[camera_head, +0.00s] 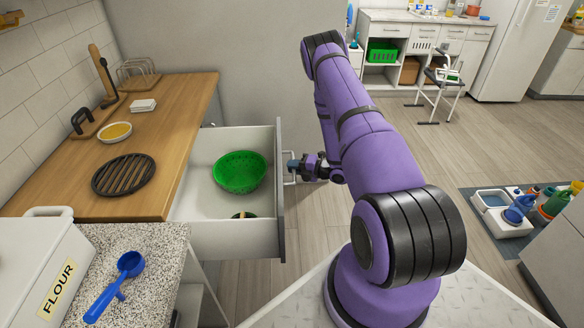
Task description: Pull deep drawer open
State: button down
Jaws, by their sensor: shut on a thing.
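The deep drawer (225,238) stands pulled out from under the wooden counter, with its inside in view from above. Its dark grey front panel (281,195) faces right, toward my arm. My gripper (293,167) is at the drawer's front, shut on the pale bar handle (290,181). My purple arm reaches to it from the right.
The wooden counter (150,100) holds a black trivet (124,174), a yellow-filled bowl (115,131) and a wooden holder. A speckled counter (140,265) with a blue scoop (124,275) and a flour bin (40,265) is nearer. Floor beyond the drawer is clear.

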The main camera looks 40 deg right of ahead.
jog(key=c, duration=1.1)
grip_release()
jog(key=shift+c, duration=0.2)
jog(key=shift+s, duration=0.1)
jog(key=v, duration=1)
jog(key=shift+s+d, duration=0.2)
jog(key=shift+d, duration=0.05)
jog(key=shift+r, duration=0.1)
